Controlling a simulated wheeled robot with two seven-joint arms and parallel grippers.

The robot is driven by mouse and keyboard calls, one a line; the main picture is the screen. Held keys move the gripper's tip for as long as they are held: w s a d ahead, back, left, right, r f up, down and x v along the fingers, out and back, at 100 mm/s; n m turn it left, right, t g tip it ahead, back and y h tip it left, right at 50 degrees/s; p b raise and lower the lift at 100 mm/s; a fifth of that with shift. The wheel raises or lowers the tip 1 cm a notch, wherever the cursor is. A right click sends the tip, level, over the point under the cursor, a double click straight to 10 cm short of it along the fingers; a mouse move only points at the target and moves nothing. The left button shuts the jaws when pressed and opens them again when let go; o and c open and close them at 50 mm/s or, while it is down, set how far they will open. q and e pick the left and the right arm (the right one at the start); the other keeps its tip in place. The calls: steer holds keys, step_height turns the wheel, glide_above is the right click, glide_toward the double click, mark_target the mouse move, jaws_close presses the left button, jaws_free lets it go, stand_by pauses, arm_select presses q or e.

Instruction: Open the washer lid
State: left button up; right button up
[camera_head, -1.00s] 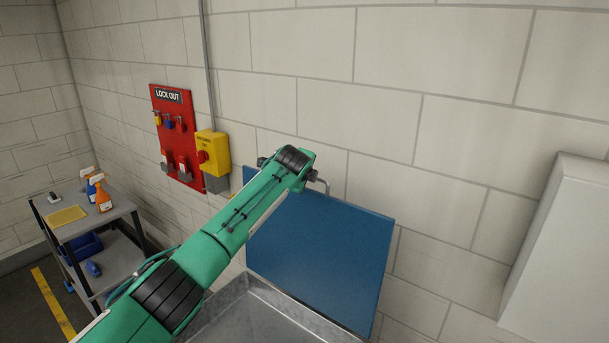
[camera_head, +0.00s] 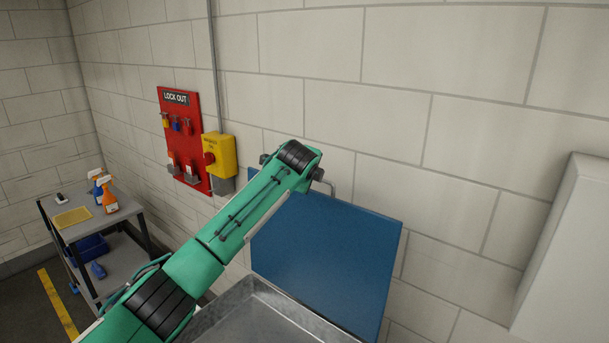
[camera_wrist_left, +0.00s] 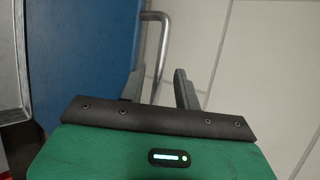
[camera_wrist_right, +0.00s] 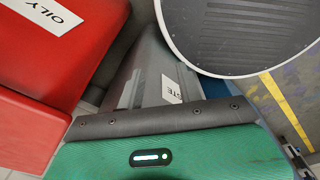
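The washer lid is a blue panel (camera_head: 325,255), raised and tilted back near the wall behind the open metal basin (camera_head: 250,310). A bent metal bar handle (camera_head: 334,187) sticks out at its upper edge. In the left wrist view the lid (camera_wrist_left: 80,50) is at left, and the handle (camera_wrist_left: 161,40) runs between the fingers of my left gripper (camera_wrist_left: 160,88). These fingers are apart, with gaps visible beside the bar.
A yellow switch box (camera_head: 220,153) and a red lockout board (camera_head: 185,140) are on the wall left of the lid. A cart (camera_head: 85,225) with spray bottles stands at left. A white box (camera_head: 565,250) is at right. Red containers (camera_wrist_right: 65,50) and a grey round lid (camera_wrist_right: 235,30) surround my right gripper.

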arm_select(q)
steer(key=b+v, duration=0.4)
steer(key=v, duration=0.5)
steer(key=shift+s+r, duration=0.25)
steer(key=shift+s, duration=0.1)
